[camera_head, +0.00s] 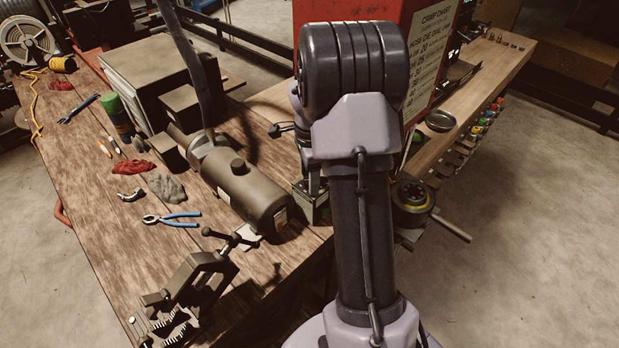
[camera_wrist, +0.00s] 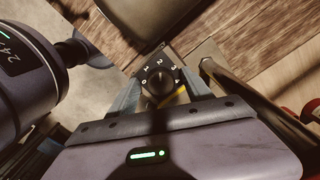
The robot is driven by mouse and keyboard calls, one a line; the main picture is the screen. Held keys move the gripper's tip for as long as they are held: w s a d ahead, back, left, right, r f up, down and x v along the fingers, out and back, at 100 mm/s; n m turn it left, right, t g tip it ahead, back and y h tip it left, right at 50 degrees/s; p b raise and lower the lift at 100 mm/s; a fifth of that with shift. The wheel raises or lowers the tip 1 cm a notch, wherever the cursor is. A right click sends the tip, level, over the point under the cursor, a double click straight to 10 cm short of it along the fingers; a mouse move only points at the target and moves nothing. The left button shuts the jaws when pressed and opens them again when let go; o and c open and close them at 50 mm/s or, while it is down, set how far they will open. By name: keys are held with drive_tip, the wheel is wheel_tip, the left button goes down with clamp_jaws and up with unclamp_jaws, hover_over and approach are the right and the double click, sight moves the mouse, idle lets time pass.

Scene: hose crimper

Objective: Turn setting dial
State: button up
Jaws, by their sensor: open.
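The setting dial (camera_wrist: 160,84) is a dark round knob on a dark plate, with white numbers around its upper edge, including 0, 1, 2 and 3. It shows in the middle of the wrist view. My gripper (camera_wrist: 160,76) is open, with one finger to the left of the dial and one to the right. I cannot tell whether either finger touches it. A yellowish mark shows at the dial's lower side, partly hidden near the gripper body. In the head view my arm covers the gripper, and I cannot make out the dial.
A red machine with a crimp chart (camera_head: 432,50) stands behind my arm. A black and yellow round part (camera_head: 412,195) with a bar sits right of the arm. The wooden bench (camera_head: 80,170) holds a dark motor cylinder (camera_head: 245,190), a vise (camera_head: 195,285) and blue pliers (camera_head: 172,218). Open floor lies right.

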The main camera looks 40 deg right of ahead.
clamp_jaws()
idle(0.3)
drive_tip(key=shift+n, duration=0.3)
drive_tip(key=n+p, duration=0.1)
drive_tip(key=n, duration=0.4)
drive_tip(key=shift+s+n, duration=0.1)
drive_tip(key=shift+n, duration=0.3)
drive_tip(key=n+p, duration=0.1)
drive_tip(key=n, duration=0.2)
drive_tip(key=shift+s+n, duration=0.1)
drive_tip(key=shift+n, duration=0.2)
drive_tip(key=shift+n+p, duration=0.45)
drive_tip(key=shift+n, duration=1.35)
